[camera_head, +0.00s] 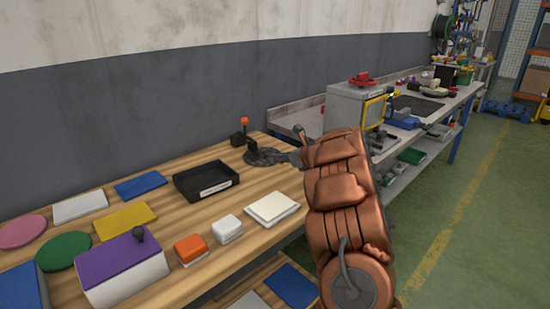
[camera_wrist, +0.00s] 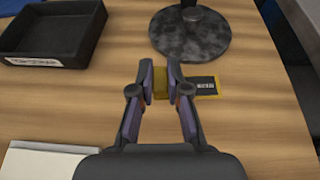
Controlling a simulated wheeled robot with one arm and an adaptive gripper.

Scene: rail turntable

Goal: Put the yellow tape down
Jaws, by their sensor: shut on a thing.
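In the wrist view, my gripper (camera_wrist: 161,82) is shut on the yellow tape (camera_wrist: 160,84). Only a small yellow piece shows between the fingertips. The tape is low over the wooden table (camera_wrist: 90,120), and I cannot tell whether it touches. A yellow and black label with a barcode (camera_wrist: 207,86) shows just right of the right fingertip. In the head view my gripper (camera_head: 287,157) is small, at the table's far right part, and the tape cannot be made out there.
A dark round base with a post (camera_wrist: 190,32) stands just beyond my gripper. A black tray (camera_head: 206,181) is to its left, and white stacked tiles (camera_head: 272,207) are nearer. Orange (camera_head: 191,249) and white (camera_head: 228,228) blocks stand along the front. Bare wood lies between.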

